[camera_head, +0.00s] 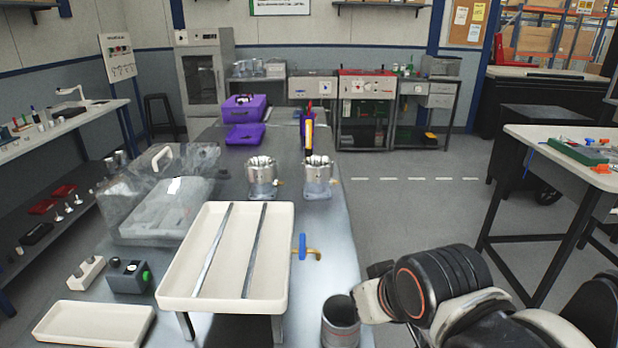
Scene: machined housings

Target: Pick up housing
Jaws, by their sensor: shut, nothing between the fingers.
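Two silver machined housings stand upright on the metal table, the left one (262,178) and the right one (317,180). They are beside each other with a small gap, behind the white tray. Each has a notched rim, a wider base and a small brass-coloured fitting at its right side. My arm reaches in from the lower right, with its dark round joint near the table's right edge. My gripper's fingers do not show in this view. No part of my arm touches either housing.
A raised cream tray (180,291) with two metal rails stands in front of the housings. A clear cover (130,205) is at left, purple bins (243,108) behind. A grey metal cylinder (341,325) stands near my arm. A blue-handled valve (302,246) lies right of the tray.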

